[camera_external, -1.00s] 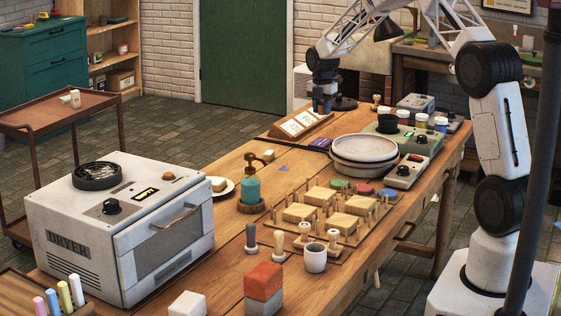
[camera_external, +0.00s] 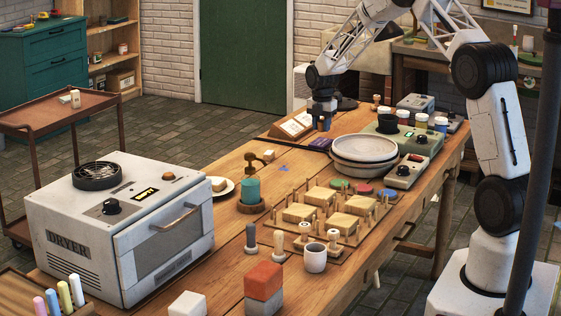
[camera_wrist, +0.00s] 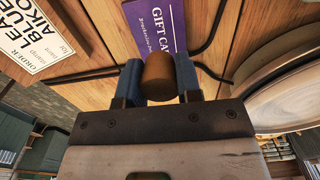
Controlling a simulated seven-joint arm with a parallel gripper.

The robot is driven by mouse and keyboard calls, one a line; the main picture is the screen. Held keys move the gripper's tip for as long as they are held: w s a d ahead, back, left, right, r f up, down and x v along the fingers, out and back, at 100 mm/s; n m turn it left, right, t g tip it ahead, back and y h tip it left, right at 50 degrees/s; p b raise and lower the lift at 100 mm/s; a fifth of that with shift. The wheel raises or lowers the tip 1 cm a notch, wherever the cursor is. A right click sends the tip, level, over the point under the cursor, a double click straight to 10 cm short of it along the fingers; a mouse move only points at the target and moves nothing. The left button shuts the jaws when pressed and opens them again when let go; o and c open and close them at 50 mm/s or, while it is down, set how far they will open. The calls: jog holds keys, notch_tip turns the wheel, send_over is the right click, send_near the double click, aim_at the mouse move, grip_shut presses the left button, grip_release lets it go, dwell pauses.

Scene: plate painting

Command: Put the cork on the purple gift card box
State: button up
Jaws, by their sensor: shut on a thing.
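My gripper (camera_external: 323,124) is low over the far part of the table, beside the card stand. In the wrist view, its blue fingers (camera_wrist: 160,70) are shut on a brown cork (camera_wrist: 160,78). In the external view, the box (camera_external: 320,145) is a small dark purple shape just below the gripper. I cannot tell whether the cork touches it.
A wooden stand with white cards (camera_external: 295,124) is just left of the gripper. Stacked pale plates (camera_external: 364,150) stand close on the right. A black cable (camera_wrist: 210,75) runs near the box.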

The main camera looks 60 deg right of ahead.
aim_at(322, 131)
jog(key=shift+f, duration=1.85)
jog(key=shift+f, duration=0.1)
jog(key=o, duration=0.9)
notch_tip(322, 131, up, 12)
jog(key=shift+r, duration=0.1)
